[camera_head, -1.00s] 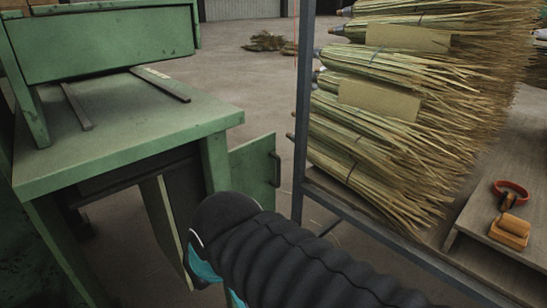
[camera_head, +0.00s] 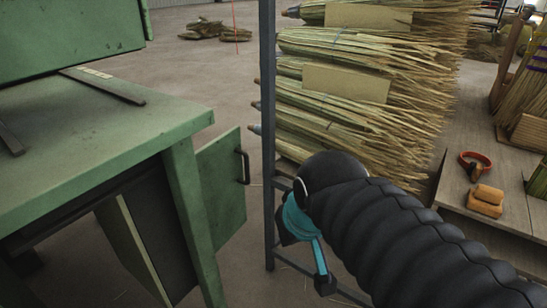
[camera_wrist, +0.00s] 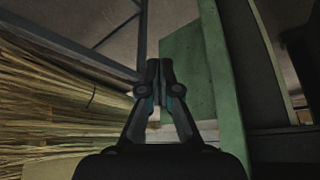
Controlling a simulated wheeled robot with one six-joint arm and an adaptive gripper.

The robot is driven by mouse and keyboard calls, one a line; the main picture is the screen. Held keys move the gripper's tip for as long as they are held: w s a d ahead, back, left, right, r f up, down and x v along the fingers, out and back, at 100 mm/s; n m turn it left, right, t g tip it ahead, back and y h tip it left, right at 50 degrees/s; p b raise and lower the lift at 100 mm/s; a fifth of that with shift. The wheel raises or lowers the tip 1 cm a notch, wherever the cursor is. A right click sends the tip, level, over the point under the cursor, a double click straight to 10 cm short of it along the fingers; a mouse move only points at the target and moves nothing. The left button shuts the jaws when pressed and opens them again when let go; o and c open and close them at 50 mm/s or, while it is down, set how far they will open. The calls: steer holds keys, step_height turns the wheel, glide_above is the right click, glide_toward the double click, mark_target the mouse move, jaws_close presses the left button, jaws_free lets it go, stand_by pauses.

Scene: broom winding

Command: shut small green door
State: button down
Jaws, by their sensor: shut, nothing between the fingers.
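The small green door (camera_head: 222,190) stands open beside the front leg of the green machine (camera_head: 100,150) in the head view. It has a dark bar handle (camera_head: 243,167) near its free edge. In the wrist view the door (camera_wrist: 190,75) is a green panel just beyond and to the right of my fingertips. My gripper (camera_wrist: 155,65) is shut and empty, its fingertips overlapping the door's left edge in that picture. I cannot tell whether they touch it. In the head view my dark-sleeved arm lies right of the door and hides part of the gripper.
A dark metal rack post (camera_head: 268,130) stands close to the right of the door. Stacked broom straw bundles (camera_head: 350,85) fill the rack behind my arm. A wooden shelf (camera_head: 455,185) at right holds an orange-brown block (camera_head: 486,201). Bare floor shows behind the machine.

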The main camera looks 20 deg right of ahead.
steer(key=w+r+b, duration=0.3)
steer(key=w, duration=1)
steer(key=g+b, duration=0.1)
steer(key=b, duration=0.3)
glide_above(247, 169)
steer(key=s, duration=0.2)
steer(key=shift+f, duration=5.2)
steer(key=shift+s+d+n, duration=0.1)
steer(key=shift+d+n, duration=0.05)
steer(key=shift+n, duration=0.25)
